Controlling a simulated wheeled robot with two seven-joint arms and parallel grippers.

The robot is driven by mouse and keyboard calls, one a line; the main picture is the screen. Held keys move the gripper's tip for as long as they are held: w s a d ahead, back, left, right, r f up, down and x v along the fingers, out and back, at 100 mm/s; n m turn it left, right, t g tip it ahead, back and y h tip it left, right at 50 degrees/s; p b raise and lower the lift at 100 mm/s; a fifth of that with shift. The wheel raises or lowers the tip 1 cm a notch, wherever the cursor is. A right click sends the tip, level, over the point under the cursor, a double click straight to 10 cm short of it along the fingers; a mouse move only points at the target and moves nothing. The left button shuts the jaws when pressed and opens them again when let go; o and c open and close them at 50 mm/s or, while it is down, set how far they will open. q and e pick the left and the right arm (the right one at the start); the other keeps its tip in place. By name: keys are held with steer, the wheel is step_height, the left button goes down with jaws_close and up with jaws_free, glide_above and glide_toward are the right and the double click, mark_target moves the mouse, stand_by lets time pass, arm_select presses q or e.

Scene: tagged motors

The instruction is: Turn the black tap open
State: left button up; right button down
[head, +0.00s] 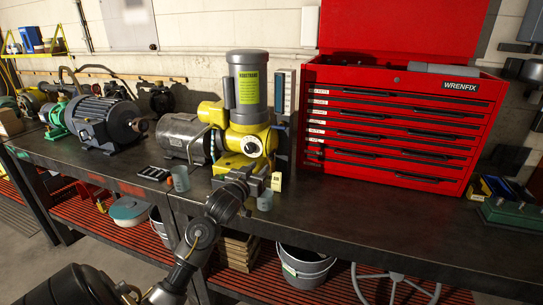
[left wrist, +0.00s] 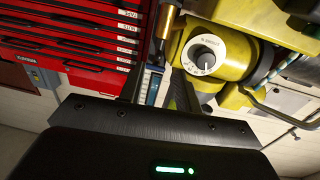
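A yellow pump (head: 232,160) with a grey motor (head: 247,85) on top stands on the dark bench. Its white dial with a black centre knob (head: 251,146) faces me; the dial also shows in the left wrist view (left wrist: 205,54). My left gripper (head: 264,182) is low in front of the pump, below the dial. In the left wrist view its two dark fingers (left wrist: 158,90) look apart, with nothing seen between them but background. A brass-coloured fitting (left wrist: 165,22) is beyond the fingers. I cannot clearly make out a black tap; the gripper may hide it. My right gripper is not in view.
A small pale yellow tag (head: 277,181) is beside the gripper. Grey cups stand close by, one left (head: 180,179) and one below the gripper (head: 265,201). A red tool chest (head: 395,125) stands to the right. The bench front (head: 370,222) is clear there.

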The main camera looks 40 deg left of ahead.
mark_target(272, 153)
arm_select(q)
steer(key=p+x, duration=0.2)
steer(key=x, duration=0.8)
steer(key=shift+w, duration=0.35)
jaws_close()
